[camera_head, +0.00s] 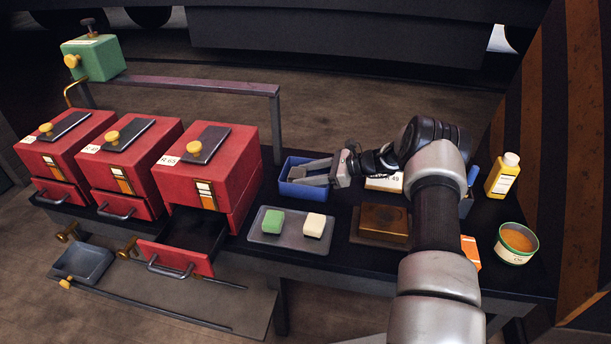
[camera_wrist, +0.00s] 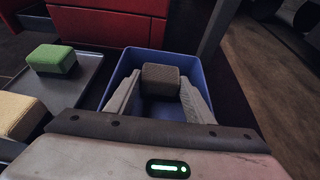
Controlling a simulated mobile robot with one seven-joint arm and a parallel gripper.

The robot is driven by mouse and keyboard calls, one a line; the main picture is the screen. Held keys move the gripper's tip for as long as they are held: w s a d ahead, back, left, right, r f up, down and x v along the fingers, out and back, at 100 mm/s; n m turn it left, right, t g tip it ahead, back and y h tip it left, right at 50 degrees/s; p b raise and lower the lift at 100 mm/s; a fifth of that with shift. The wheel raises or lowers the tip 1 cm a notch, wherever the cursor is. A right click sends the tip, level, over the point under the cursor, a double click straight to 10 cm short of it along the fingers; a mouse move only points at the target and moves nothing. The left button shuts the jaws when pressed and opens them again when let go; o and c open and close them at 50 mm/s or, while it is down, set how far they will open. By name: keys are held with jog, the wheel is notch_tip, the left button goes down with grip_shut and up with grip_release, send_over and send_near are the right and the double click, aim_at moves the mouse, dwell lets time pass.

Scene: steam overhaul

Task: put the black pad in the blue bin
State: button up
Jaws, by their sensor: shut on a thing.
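The blue bin (camera_head: 291,191) stands on the dark bench, right of the red boxes. My gripper (camera_head: 302,175) reaches in from the right with its fingers at the bin's opening. In the wrist view my gripper (camera_wrist: 161,88) is shut on a dark, brownish-looking block, the black pad (camera_wrist: 161,76), held between the fingertips. The blue bin (camera_wrist: 184,58) surrounds the pad and fingers in that view. I cannot tell how far the pad is above the bin floor. In the head view the pad is not clearly distinguishable from the fingers.
A grey tray (camera_head: 286,241) with a green pad (camera_head: 273,222) and a cream pad (camera_head: 315,225) lies in front of the bin. A red box's drawer (camera_head: 180,257) is open at the left. A brown block (camera_head: 384,224), yellow bottle (camera_head: 503,175) and tin (camera_head: 516,244) stand at right.

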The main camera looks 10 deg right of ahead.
jog(key=shift+f, duration=0.15)
jog(key=o, duration=1.1)
jog(key=shift+o, duration=0.2)
